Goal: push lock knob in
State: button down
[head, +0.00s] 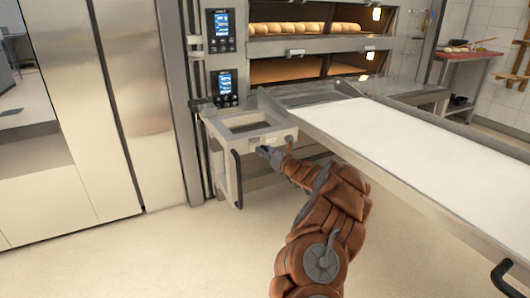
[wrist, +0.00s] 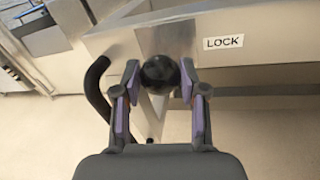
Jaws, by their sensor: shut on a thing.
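The lock knob (wrist: 160,73) is a round black ball on the steel front of the loader frame, just left of a white label reading LOCK (wrist: 223,42). In the wrist view my gripper (wrist: 160,78) has one finger on each side of the knob and is shut on it. In the head view my gripper (head: 268,152) is at the front of the steel frame (head: 222,133), and the knob itself cannot be made out behind it. How far the knob stands out from its plate cannot be told.
A black curved handle (wrist: 97,88) stands close to the left of my gripper. The loader with its white belt (head: 390,130) reaches out to the right. Deck ovens with bread (head: 305,28) stand behind. The floor (head: 150,255) at front left is clear.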

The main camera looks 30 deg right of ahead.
jog(key=shift+w, duration=0.1)
jog(key=shift+w+d+f+p, duration=0.1)
jog(key=shift+w+p, duration=0.35)
jog(key=shift+w, duration=0.5)
jog(key=shift+w+d+r, duration=0.1)
jog(key=shift+w+r, duration=0.1)
jog(key=c, duration=0.6)
grip_release()
jog(key=shift+w, duration=0.1)
jog(key=shift+c, duration=0.2)
jog(key=shift+f, duration=0.1)
jog(key=shift+s+d, duration=0.1)
jog(key=shift+s, duration=0.6)
jog(key=s, duration=1)
jog(key=shift+s+d, duration=0.3)
jog(key=shift+d, duration=0.15)
